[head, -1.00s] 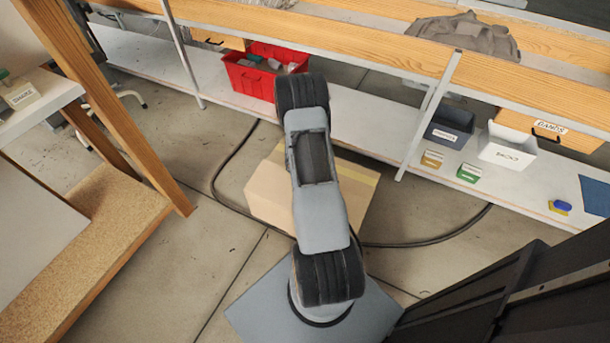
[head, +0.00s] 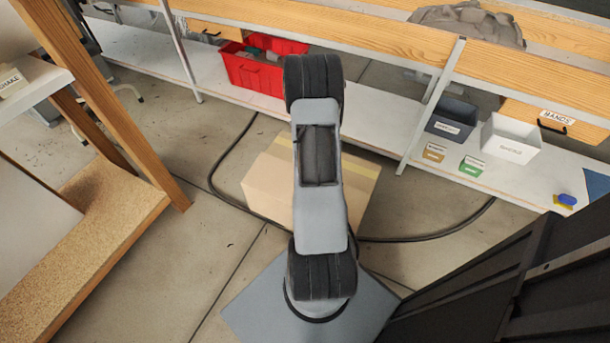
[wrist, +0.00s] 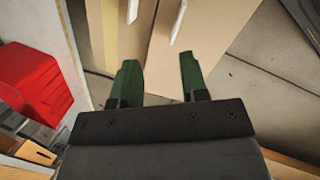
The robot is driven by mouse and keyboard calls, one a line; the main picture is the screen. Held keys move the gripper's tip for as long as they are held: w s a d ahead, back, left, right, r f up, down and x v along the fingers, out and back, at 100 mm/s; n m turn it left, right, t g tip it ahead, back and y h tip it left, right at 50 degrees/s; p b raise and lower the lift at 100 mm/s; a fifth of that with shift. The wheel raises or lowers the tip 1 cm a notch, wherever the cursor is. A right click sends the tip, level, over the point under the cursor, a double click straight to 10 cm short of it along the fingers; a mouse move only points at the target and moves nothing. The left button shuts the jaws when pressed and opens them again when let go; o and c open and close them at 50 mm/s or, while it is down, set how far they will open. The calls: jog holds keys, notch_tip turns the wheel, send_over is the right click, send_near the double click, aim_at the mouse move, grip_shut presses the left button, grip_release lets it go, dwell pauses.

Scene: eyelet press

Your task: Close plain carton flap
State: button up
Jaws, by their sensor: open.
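The plain carton (head: 265,188) is a tan box on the floor, partly hidden behind my arm in the head view. A yellowish strip (head: 360,168) runs along its far edge. In the wrist view, tan carton panels (wrist: 212,32) lie beyond my gripper (wrist: 160,76), with a darker gap between two of them. I cannot tell for sure which panel is the flap. My gripper's green fingers are apart, with nothing seen between them. Two white slivers (wrist: 178,20) show past the fingertips. Contact with the carton cannot be made out. The gripper is hidden in the head view.
A low shelf behind the carton holds a red crate (head: 262,70), a dark bin (head: 450,120) and a white bin (head: 510,138). A wooden bench (head: 95,225) stands at left. A black cable (head: 425,237) lies on the floor. A dark cabinet (head: 480,285) stands at right.

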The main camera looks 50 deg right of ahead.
jog(key=m, duration=0.1)
jog(key=a+m, duration=0.1)
jog(key=m, duration=0.1)
jog(key=shift+w+r+y, duration=0.15)
jog(key=shift+r+y, duration=0.05)
jog(key=shift+y, duration=0.2)
jog(key=c, duration=0.3)
jog(key=shift+a+m, duration=0.3)
jog(key=shift+m, duration=0.3)
jog(key=shift+c, duration=0.8)
jog(key=shift+a+f+y, duration=0.1)
jog(key=shift+f+y, duration=0.15)
jog(key=shift+y, duration=0.05)
jog(key=shift+c, duration=0.7)
jog(key=shift+f+m, duration=0.3)
jog(key=shift+m, duration=0.1)
grip_shut()
jog(key=f+b, duration=0.1)
jog(key=f, duration=0.3)
jog(key=d+f+b, duration=0.1)
jog(key=f+b, duration=0.1)
jog(key=f, duration=0.2)
jog(key=d+f+b, duration=0.1)
jog(key=f+b, duration=0.1)
jog(key=f, duration=0.2)
jog(key=shift+w+f, duration=0.25)
jog(key=shift+f, duration=0.25)
